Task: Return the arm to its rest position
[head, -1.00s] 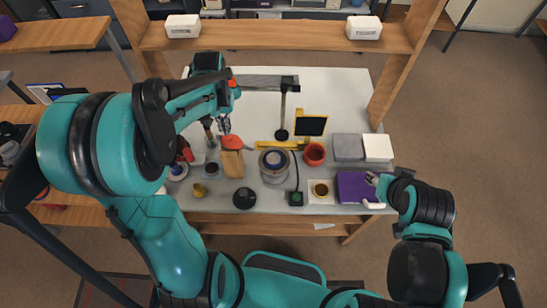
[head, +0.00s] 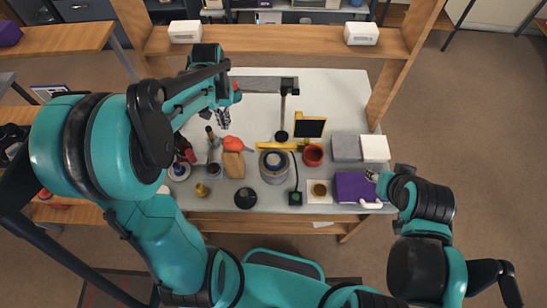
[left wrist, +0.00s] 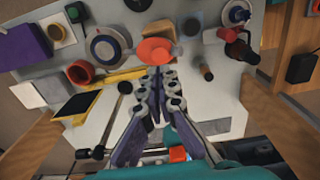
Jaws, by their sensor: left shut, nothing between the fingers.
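My left gripper (head: 223,118) is over the left part of the light grey table (head: 330,95). It is shut and empty in the left wrist view (left wrist: 157,108), its fingers pointing toward the orange-red piece. That orange-red piece (head: 236,144) lies on a wooden block (head: 233,165), just in front of the gripper and apart from it; it also shows in the left wrist view (left wrist: 155,51). My right gripper (head: 372,177) is at the purple box (head: 352,187) near the front right edge. Its fingers are too small to tell open from shut.
A round grey device (head: 274,172), a red cup (head: 313,155), a yellow stand with a black panel (head: 311,127) and grey and white boxes (head: 375,148) fill the middle and right. Dark handled tools (head: 211,137) stand left. A wooden shelf (head: 280,38) spans the back.

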